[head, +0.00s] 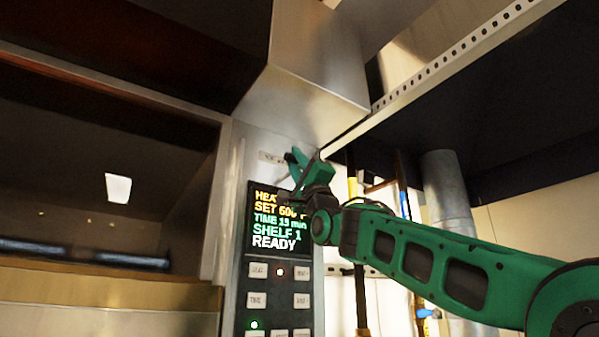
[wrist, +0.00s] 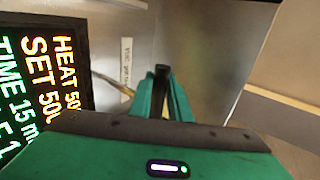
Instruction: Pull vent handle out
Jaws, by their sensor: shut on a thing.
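My gripper (head: 299,160) is raised against the steel front of the oven, just above the control display. In the wrist view its two green fingers (wrist: 162,92) are close together, shut on a dark piece, the vent handle (wrist: 161,70). Most of the handle is hidden between the fingers, and how far it stands out from the panel is hard to tell. A small pale label (wrist: 126,62) is on the steel to the left of the fingers. The same label (head: 268,157) shows in the head view, partly beside the fingers.
The control display (head: 275,222) reads READY, with buttons (head: 257,270) below. The dark oven opening (head: 90,150) is at the left. A steel hood (head: 300,75) overhangs the gripper. A perforated rail (head: 455,65), a dark shelf underside and a metal duct (head: 448,190) are at the right.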

